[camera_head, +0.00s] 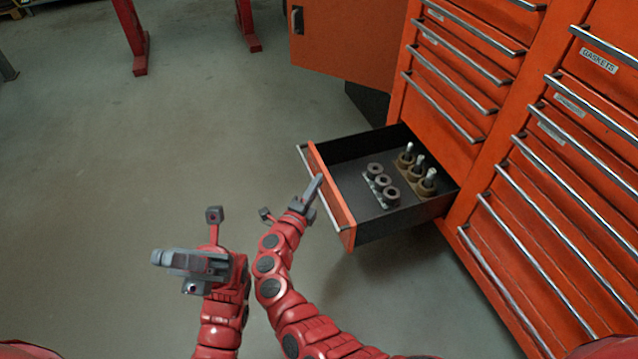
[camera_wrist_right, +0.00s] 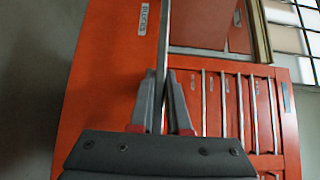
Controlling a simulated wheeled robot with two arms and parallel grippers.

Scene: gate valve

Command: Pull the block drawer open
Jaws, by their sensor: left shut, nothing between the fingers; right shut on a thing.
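The block drawer (camera_head: 335,195) stands well out from the lower part of the orange cabinet. Its orange front carries a silver bar handle (camera_head: 303,157). My right gripper (camera_head: 316,187) is at the middle of this handle. In the right wrist view, the gripper (camera_wrist_right: 165,105) is shut on the handle bar (camera_wrist_right: 162,62), which runs up between its fingers. The drawer's label (camera_wrist_right: 143,19) shows there beside the bar. My left gripper (camera_head: 160,257) is shut and empty over open floor, left of the drawer and apart from it.
Inside the drawer are several grey rings (camera_head: 382,181) and brown-based fittings with metal stems (camera_head: 415,171). Closed drawers rise above and to the right, one bank labelled gaskets (camera_head: 598,61). An orange door (camera_head: 345,45) hangs open behind. The floor (camera_head: 130,150) on the left is clear.

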